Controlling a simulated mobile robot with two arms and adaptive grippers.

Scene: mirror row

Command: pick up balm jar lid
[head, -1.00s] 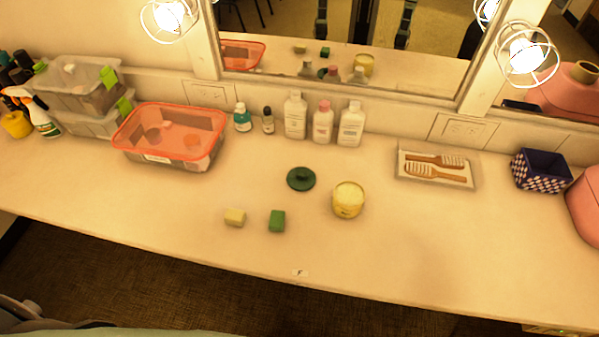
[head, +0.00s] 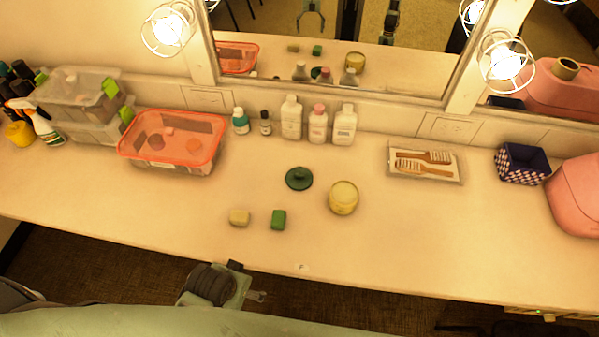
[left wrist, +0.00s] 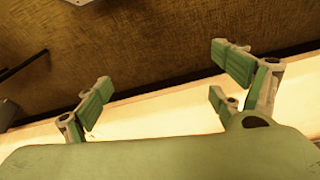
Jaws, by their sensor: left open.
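The balm jar lid is most likely the dark green round disc with a small knob (head: 299,178), lying flat on the counter in the head view. A pale yellow round jar (head: 343,197) stands just right of it, apart from it. Part of my left arm (head: 212,285) shows at the bottom of the head view, below the counter's front edge and well short of the lid. In the left wrist view my left gripper (left wrist: 165,88) has its green-padded fingers wide apart with nothing between them. The lid is not in the left wrist view.
A red-rimmed box (head: 170,160) is left; a brush tray (head: 425,178) is right.

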